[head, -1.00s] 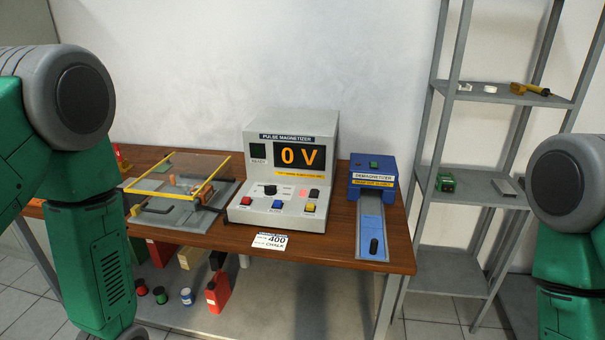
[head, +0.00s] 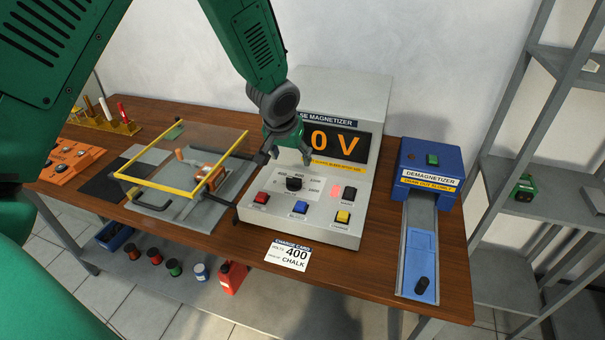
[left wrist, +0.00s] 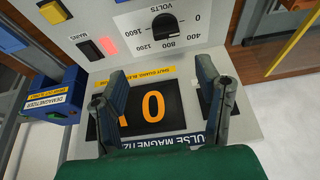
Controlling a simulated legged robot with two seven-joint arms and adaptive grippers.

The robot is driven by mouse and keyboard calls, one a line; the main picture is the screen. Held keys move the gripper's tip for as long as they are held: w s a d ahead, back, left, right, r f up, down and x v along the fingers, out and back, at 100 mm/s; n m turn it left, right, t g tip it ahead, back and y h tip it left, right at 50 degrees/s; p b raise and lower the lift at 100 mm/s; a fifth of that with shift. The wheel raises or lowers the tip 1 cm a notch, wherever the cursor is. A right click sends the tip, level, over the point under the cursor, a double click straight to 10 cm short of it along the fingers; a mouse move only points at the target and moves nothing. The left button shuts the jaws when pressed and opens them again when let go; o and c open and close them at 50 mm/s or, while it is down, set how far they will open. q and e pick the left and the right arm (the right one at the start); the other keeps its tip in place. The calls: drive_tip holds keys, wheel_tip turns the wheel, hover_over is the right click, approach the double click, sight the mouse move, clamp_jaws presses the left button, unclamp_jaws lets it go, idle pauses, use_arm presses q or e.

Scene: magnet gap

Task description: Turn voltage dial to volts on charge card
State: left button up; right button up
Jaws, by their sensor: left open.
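The black voltage dial (head: 294,184) sits on the sloped front panel of the white pulse magnetizer (head: 345,95). In the left wrist view the dial (left wrist: 168,32) has a VOLTS scale marked 0, 400, 800, 1200 and 1600; its exact pointing is too small to tell. The orange display (head: 340,142) reads 0 V. The charge card (head: 288,256) at the table's front edge reads volts 400 and CHALK. My left gripper (head: 287,160) is open and empty, above and behind the dial, in front of the display, apart from the dial. My right gripper is out of view.
Red (head: 261,198), blue (head: 300,207) and yellow (head: 342,217) buttons lie in front of the dial. A yellow-framed clear cover (head: 180,160) stands left of the magnetizer. The blue demagnetizer (head: 430,170) stands right. A shelf rack (head: 560,190) is farther right.

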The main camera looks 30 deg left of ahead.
use_arm(q)
hover_over(294, 179)
drive_tip(key=s, duration=0.2)
drive_tip(key=f, duration=0.4)
drive_tip(key=d+f, duration=0.1)
drive_tip(key=shift+s+f, duration=0.1)
drive_tip(key=shift+f, duration=0.3)
drive_tip(key=f, duration=0.1)
drive_tip(key=w+a+f, duration=0.1)
drive_tip(key=f, duration=0.1)
drive_tip(key=w+a+f, duration=0.1)
drive_tip(key=f, duration=0.1)
drive_tip(key=shift+a+f, duration=0.1)
drive_tip(key=shift+a, duration=0.05)
drive_tip(key=shift+f, duration=0.15)
drive_tip(key=shift+w+d, duration=0.15)
drive_tip(key=shift+d, duration=0.9)
drive_tip(key=shift+a, duration=0.1)
drive_tip(key=c, duration=0.7)
drive_tip(key=shift+a, duration=0.25)
drive_tip(key=c, duration=0.5)
drive_tip(key=shift+o, duration=0.2)
drive_tip(key=shift+a, duration=0.4)
drive_tip(key=shift+d, duration=0.4)
drive_tip(key=shift+p, duration=0.3)
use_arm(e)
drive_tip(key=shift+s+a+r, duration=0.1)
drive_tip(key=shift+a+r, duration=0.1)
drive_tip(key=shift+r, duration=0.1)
